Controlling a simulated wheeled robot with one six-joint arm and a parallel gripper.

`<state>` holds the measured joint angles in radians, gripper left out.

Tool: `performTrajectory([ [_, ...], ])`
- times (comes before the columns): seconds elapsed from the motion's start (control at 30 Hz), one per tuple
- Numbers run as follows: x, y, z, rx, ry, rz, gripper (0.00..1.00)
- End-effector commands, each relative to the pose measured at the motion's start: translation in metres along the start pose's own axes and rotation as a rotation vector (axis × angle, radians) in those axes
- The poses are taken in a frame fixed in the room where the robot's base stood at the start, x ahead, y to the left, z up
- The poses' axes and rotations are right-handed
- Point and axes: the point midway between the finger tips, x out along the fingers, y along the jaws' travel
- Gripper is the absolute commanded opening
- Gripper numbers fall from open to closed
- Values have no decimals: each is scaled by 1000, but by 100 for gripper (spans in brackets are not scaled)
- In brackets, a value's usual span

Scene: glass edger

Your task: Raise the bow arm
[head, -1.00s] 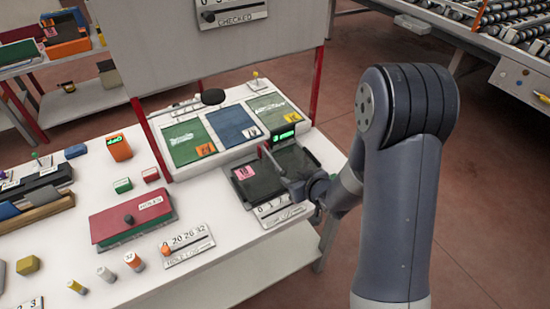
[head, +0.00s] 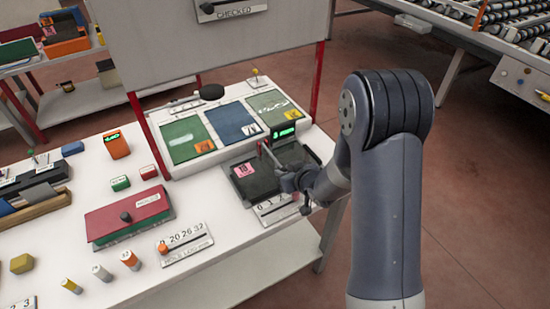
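A dark gauge (head: 248,190) with a pink label lies at the right end of the white bench. A green-lit readout (head: 286,133) stands at its back. A thin reddish piece sticks up beside my gripper. It may be the bow arm, but it is too small to be sure. My gripper (head: 283,177) is over the right part of the gauge, close to this piece. The fingers are small and dark against the dark gauge, so I cannot tell whether they are open, shut or touching anything. My wrist hides part of the gauge.
A red box (head: 129,218) and a number slider (head: 187,246) are to the left. A red post (head: 319,82) rises behind. A roller table (head: 487,45) stands at the far right, with open floor between.

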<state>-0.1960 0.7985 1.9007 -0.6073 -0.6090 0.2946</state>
Motion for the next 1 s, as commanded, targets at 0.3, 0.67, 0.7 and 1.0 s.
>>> performTrajectory([
  [0.3,0,0,0,0,0,0,7],
  [0.67,-10,0,-20,-1,2,0,7],
  [0.7,-11,0,-22,-1,3,0,7],
  [1.0,-14,0,-31,-1,4,0,7],
])
